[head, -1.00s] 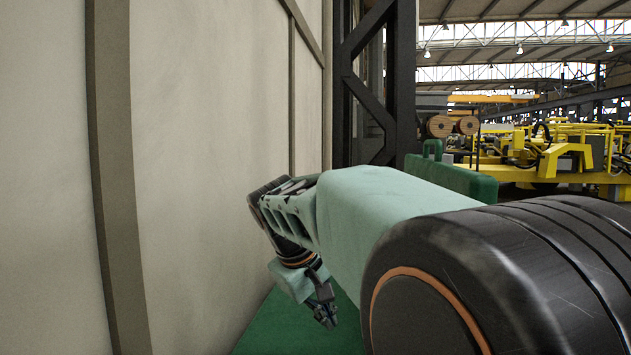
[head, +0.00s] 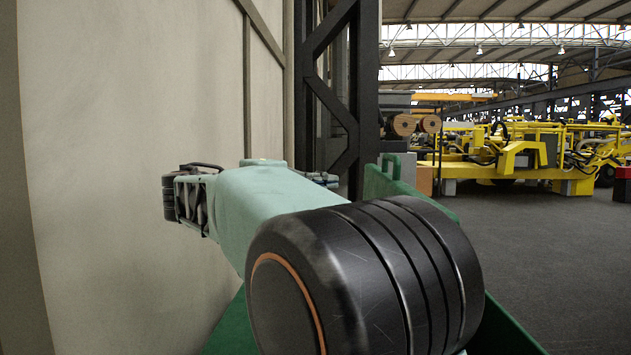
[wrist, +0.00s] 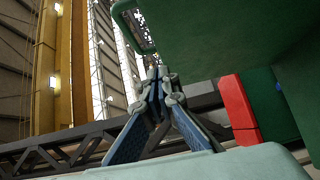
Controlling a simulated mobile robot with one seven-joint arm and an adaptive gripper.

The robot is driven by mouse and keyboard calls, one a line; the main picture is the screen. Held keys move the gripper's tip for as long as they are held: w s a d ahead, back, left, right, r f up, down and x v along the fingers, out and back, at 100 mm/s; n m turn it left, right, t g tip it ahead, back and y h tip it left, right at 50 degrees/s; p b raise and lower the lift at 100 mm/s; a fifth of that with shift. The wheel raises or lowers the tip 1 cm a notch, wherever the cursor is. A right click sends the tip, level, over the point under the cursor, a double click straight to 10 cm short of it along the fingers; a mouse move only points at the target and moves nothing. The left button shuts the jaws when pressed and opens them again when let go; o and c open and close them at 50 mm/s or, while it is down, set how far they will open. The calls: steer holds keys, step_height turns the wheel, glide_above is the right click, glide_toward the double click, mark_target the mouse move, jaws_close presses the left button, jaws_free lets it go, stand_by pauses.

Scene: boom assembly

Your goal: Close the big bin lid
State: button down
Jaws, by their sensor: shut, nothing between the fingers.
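The big bin (head: 512,325) is green and stands below my arm, mostly hidden by it. Its green lid (head: 410,192) stands raised at the far side, with a handle (head: 391,160) on its top edge; my arm hides its lower part. In the wrist view a large green panel with a handle (wrist: 137,28), which looks like the lid, fills the upper right. My gripper (wrist: 160,76) is shut and empty, apparently just in front of this panel; contact cannot be told. In the head view the gripper (head: 325,180) shows partly behind my arm, left of the lid.
A pale wall (head: 120,150) runs close along the left. A dark steel column (head: 362,90) stands behind the bin. Yellow machines (head: 520,150) stand far back right. The grey floor (head: 560,255) at right is clear. A red block (wrist: 239,108) shows in the wrist view.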

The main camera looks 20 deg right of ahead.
steer(key=p, duration=0.2)
glide_toward(380, 180)
steer(key=w+d, duration=0.2)
steer(key=w, duration=0.1)
steer(key=shift+s+d, duration=0.3)
steer(key=shift+d, duration=0.55)
steer(key=shift+s+d, duration=0.3)
steer(key=shift+d, duration=0.55)
